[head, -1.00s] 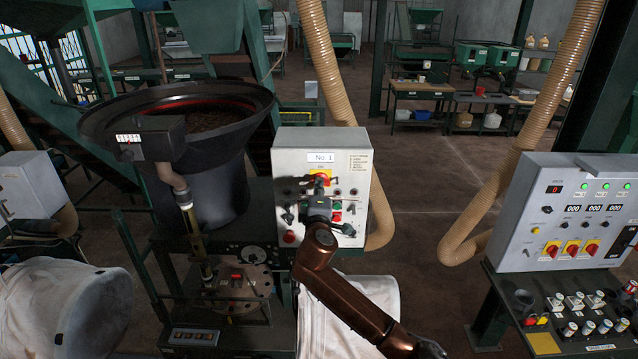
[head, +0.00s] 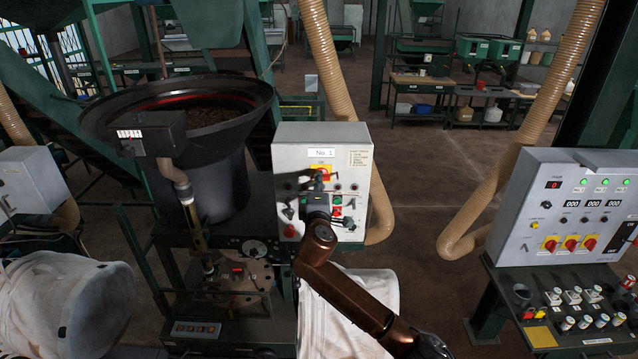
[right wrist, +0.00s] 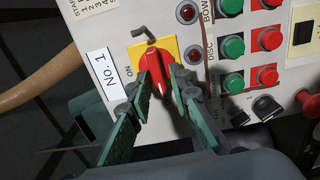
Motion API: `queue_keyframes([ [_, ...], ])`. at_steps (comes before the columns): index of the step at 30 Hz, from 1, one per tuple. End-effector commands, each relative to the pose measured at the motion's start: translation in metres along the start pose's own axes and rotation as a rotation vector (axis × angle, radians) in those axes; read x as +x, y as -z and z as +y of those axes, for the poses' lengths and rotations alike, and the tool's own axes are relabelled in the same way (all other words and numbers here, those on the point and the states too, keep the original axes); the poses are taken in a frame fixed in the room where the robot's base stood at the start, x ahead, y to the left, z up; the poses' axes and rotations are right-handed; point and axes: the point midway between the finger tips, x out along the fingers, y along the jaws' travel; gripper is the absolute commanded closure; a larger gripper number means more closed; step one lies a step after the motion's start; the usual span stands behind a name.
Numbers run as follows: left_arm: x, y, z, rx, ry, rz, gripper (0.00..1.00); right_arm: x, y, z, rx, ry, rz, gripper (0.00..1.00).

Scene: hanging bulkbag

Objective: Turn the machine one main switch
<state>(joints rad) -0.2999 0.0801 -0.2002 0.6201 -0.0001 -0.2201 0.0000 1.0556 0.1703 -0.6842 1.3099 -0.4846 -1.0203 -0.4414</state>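In the head view the gripper (head: 312,184) partly covers the panel. My left gripper is not in view.
Green and red push buttons (right wrist: 233,46) and black selector knobs (right wrist: 266,107) sit close beside the switch. A dark bowl feeder (head: 200,150) stands left of the box. A larger control console (head: 560,215) stands at the right, with open floor between.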

Motion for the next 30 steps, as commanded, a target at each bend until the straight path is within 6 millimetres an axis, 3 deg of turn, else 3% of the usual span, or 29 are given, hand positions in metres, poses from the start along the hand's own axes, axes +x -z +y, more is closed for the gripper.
queue_keyframes([
  [14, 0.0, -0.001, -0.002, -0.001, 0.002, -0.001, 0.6, -0.006, 0.0, 0.002, 0.002, -0.002, 0.0, 0.73],
  [30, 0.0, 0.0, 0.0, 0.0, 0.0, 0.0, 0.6, -0.102, 0.0, 0.001, 0.002, -0.002, 0.001, 0.73],
])
